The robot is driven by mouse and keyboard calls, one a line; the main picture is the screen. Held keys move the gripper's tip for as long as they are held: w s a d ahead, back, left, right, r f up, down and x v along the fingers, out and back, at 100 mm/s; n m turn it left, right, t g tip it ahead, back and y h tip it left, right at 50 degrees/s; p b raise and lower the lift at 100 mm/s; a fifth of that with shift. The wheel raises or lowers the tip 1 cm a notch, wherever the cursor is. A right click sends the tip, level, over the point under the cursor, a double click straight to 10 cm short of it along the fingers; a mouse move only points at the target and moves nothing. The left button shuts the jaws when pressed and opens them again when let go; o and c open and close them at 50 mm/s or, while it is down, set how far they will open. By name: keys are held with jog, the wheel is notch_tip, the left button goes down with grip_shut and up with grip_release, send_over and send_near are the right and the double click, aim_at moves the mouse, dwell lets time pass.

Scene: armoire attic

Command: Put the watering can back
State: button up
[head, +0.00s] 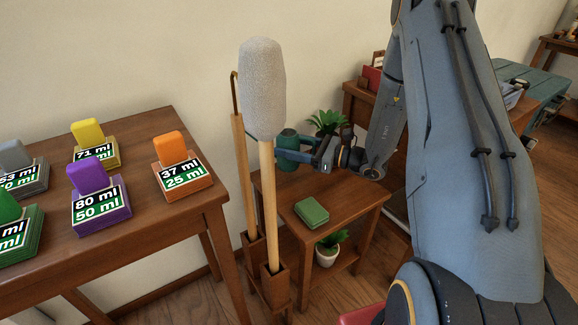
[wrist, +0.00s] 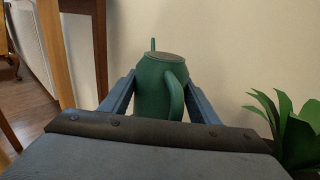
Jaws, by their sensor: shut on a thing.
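The green watering can (head: 287,143) is held above the small wooden side table (head: 345,205), partly hidden behind a pole with a fluffy grey head. In the wrist view the watering can (wrist: 158,90) sits between both fingers, upright or nearly so, with its handle facing me. My gripper (head: 290,157) is shut on it, reaching in from the right. The can's base is hidden in the wrist view. A green square block (head: 312,211) lies on the side table's top, below and to the right of the can.
The grey-headed pole (head: 263,90) and a second pole stand in a wooden holder (head: 277,285) in front of the side table. Potted plants stand behind the arm (head: 328,121) and on the lower shelf (head: 328,252). A table (head: 150,125) with labelled coloured blocks is left.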

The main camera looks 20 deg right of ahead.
jog(key=shift+f+b, duration=0.45)
jog(key=shift+f, duration=2.2)
jog(key=shift+f, duration=0.1)
jog(key=o, duration=1.3)
jog(key=shift+f, duration=0.1)
jog(key=shift+d, duration=0.15)
jog(key=p+v, duration=0.1)
jog(key=v, duration=1)
jog(key=shift+s+d, duration=0.25)
jog(key=shift+s, duration=0.1)
